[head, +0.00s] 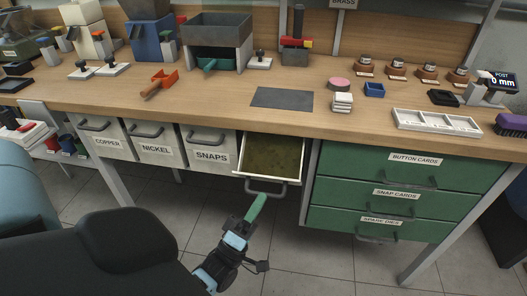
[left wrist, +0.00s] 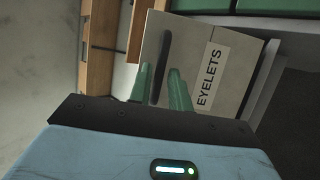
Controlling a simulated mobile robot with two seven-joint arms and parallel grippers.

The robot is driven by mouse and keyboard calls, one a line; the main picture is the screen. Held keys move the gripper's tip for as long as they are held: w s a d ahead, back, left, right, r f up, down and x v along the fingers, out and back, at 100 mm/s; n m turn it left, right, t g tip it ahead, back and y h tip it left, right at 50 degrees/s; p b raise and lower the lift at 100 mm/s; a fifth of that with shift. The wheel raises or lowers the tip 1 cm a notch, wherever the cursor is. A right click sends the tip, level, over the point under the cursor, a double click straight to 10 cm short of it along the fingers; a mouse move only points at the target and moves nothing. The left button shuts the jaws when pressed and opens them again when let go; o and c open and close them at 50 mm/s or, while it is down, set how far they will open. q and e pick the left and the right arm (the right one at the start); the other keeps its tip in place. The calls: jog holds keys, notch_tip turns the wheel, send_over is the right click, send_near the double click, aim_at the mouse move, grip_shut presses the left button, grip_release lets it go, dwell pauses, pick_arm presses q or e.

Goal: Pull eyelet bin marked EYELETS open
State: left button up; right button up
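The eyelet bin (head: 245,165) is a pale grey drawer beside the SNAPS bin, pulled out from under the bench with its olive-brown inside showing. Its front face, marked EYELETS (left wrist: 208,77), shows in the left wrist view, with a dark bar handle (left wrist: 162,65). The handle also shows in the head view (head: 277,190). My left gripper (head: 262,198) has green fingers, just in front of the handle. In the left wrist view the fingers (left wrist: 160,85) stand apart, one on each side of the handle; contact cannot be told. My right gripper is out of view.
Closed bins COPPER (head: 108,143), NICKEL (head: 155,150) and SNAPS (head: 211,156) stand to the left. Green drawers (head: 385,167) stand to the right, close beside the open bin. The bench top (head: 220,97) holds tools and trays. Floor in front of the bin is clear.

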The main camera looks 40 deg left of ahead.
pick_arm(q)
jog(key=shift+y, duration=0.3)
jog(key=v, duration=0.5)
jog(key=shift+s+f+b, duration=0.1)
jog(key=shift+s+b, duration=0.05)
jog(key=shift+b, duration=0.15)
